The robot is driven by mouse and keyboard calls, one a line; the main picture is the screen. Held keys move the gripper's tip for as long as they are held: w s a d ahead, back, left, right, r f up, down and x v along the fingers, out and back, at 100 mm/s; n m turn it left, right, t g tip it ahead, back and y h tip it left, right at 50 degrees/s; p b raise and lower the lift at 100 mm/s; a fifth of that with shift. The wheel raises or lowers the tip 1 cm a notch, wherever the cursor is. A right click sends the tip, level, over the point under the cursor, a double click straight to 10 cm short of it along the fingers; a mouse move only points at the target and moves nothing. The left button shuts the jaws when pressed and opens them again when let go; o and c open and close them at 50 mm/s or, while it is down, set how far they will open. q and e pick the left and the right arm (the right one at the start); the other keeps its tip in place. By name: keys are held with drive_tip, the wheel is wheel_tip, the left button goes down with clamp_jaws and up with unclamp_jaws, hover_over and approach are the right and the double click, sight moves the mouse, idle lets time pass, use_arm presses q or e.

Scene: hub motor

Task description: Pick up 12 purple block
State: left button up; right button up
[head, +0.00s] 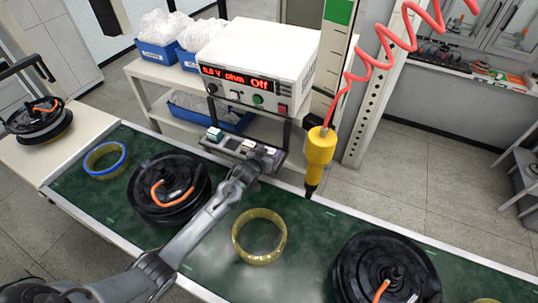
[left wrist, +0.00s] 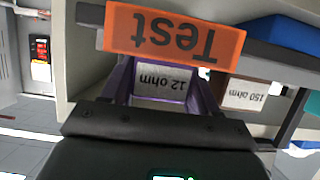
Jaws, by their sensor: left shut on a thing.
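The purple block (left wrist: 163,82) shows in the left wrist view as a white label reading "12 ohm" upside down, with purple sides. My left gripper (head: 256,160) reaches over the green table to the small block rack (head: 222,151) below the meter. It is shut on the purple block, and its dark body also shows in the left wrist view (left wrist: 160,98). An orange "Test" sign (left wrist: 175,33) partly covers the block's top in that view. I cannot tell whether the block is still seated in the rack. My right gripper is not in view.
A block labelled "150 ohm" (left wrist: 245,96) sits just right of the purple one. A teal-topped block (head: 214,134) is at the rack's left end. The meter (head: 262,65) stands behind. A yellow screwdriver (head: 320,150) hangs to the right. Black hubs and a yellow ring (head: 259,257) lie on the table.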

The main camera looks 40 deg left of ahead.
use_arm(q)
drive_tip(key=shift+c, duration=0.5)
drive_tip(key=shift+r, duration=0.1)
